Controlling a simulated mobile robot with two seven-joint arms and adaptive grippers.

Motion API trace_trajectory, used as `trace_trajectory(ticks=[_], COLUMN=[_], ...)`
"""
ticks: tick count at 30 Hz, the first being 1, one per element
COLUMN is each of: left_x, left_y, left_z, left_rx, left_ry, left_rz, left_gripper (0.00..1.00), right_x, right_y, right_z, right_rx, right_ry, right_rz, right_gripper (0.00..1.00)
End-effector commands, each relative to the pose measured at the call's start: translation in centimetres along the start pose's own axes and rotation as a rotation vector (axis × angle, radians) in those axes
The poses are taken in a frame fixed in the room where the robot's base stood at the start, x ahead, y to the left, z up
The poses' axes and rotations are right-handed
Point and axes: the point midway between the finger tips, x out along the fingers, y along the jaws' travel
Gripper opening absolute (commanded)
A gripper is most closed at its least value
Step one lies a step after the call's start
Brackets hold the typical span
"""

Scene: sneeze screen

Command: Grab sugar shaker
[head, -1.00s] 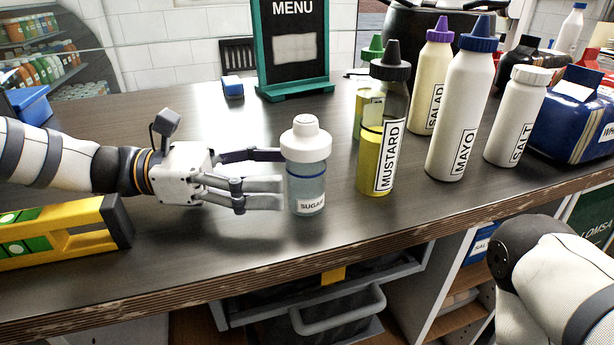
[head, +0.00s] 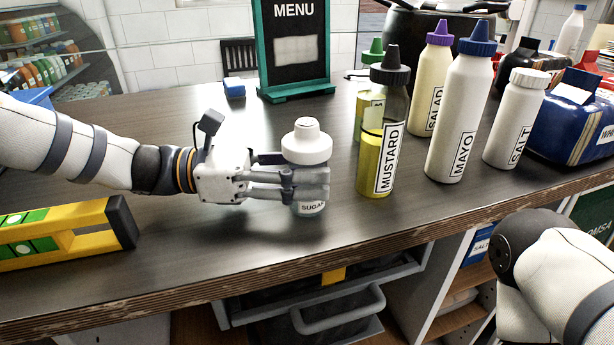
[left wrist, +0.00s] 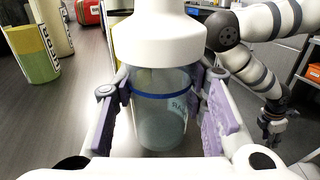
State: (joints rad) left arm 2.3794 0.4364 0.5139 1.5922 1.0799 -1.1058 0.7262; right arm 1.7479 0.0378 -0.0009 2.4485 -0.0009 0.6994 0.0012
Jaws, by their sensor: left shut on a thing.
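The sugar shaker (head: 307,146) has a white lid and a clear body with a label that reads SUGAR in part. It stands upright on the dark counter (head: 240,262), left of the mustard bottle. My left gripper (head: 298,184) is shut on the shaker, its fingers on both sides of the body just below the lid. In the left wrist view the shaker (left wrist: 162,112) sits between the purple-padded fingers (left wrist: 164,115). The fingers hide much of the body in the head view. My right arm shows at the lower right, but its gripper is out of the head view.
The mustard bottle (head: 378,160) stands close on the right, then the mayo (head: 458,120), salad (head: 429,90) and salt (head: 513,118) bottles. A menu board (head: 292,45) stands behind. The front counter is clear.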

Motion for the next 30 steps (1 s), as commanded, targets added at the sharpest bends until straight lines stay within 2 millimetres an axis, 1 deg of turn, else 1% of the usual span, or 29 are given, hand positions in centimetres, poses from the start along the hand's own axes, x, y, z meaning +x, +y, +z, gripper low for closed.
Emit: trace_trajectory(ticks=[5,11,14,17,22,27,30], left_x=[0.0,0.0,-0.5,-1.0,-2.2,-4.1,-5.0], left_y=[0.0,0.0,-0.9,-2.1,-4.7,-8.8,-10.7], left_z=[0.8,3.3,4.7,6.3,9.8,12.0,12.9], left_rx=[0.003,0.006,0.006,0.01,0.015,0.017,0.018], left_ry=[-0.001,-0.001,-0.002,-0.003,-0.003,-0.004,-0.003], left_rz=[0.0,-0.001,0.0,0.0,0.0,-0.001,0.0], left_gripper=[0.11,0.11,0.11,0.11,0.11,0.11,0.11], right_x=[-0.1,-0.4,-1.0,-1.7,-3.1,-4.9,-5.8], right_y=[0.0,0.0,0.0,-0.1,-0.1,-0.1,-0.2], right_z=[-0.1,-0.2,-0.5,-0.9,-1.6,-2.7,-3.2], right_rx=[0.0,0.0,0.0,0.0,0.001,0.0,0.0], right_ry=[0.003,0.011,0.027,0.045,0.087,0.143,0.173], right_rz=[0.0,0.0,-0.001,-0.002,-0.004,-0.006,-0.007], right_gripper=[0.28,0.28,0.28,0.28,0.28,0.28,0.28])
